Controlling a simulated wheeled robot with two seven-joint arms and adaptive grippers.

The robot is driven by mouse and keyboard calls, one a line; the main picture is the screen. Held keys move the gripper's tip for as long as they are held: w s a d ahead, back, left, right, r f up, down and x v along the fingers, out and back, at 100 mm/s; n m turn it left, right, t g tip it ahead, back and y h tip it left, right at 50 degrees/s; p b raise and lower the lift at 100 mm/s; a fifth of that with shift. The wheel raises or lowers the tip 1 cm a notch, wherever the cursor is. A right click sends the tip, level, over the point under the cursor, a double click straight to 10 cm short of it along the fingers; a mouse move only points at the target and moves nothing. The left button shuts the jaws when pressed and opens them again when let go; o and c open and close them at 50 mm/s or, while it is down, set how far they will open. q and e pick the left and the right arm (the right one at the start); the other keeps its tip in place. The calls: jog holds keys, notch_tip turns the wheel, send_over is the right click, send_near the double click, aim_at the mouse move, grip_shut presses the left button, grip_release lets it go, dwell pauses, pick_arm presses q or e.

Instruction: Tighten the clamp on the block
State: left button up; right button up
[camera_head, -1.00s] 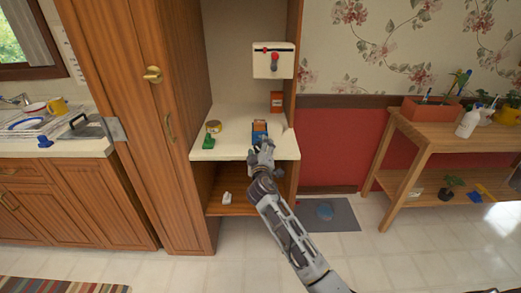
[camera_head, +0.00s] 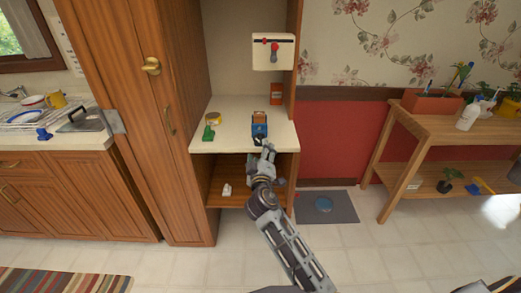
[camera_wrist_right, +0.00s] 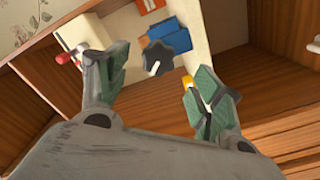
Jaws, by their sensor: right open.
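The blue clamp (camera_head: 259,130) with a dark knob stands near the front edge of the cabinet's pale shelf. An orange patch, likely the block, shows at it but is too small to make out clearly. In the right wrist view a dark lobed knob (camera_wrist_right: 157,57) sits in front of the blue body (camera_wrist_right: 172,37), beyond the fingers. My right gripper (camera_head: 267,149) is just in front of the shelf edge, below the clamp and apart from it. Its fingers are spread and empty in the right wrist view (camera_wrist_right: 158,80). My left gripper is out of view.
A tape roll (camera_head: 214,118) and a green object (camera_head: 208,134) stand left of the clamp. An orange box (camera_head: 276,94) stands behind it. A white panel with red knobs (camera_head: 273,52) hangs above. The lower wooden shelf (camera_head: 232,199) holds a small white object (camera_head: 227,189).

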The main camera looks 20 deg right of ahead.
jog(key=shift+v, duration=1.85)
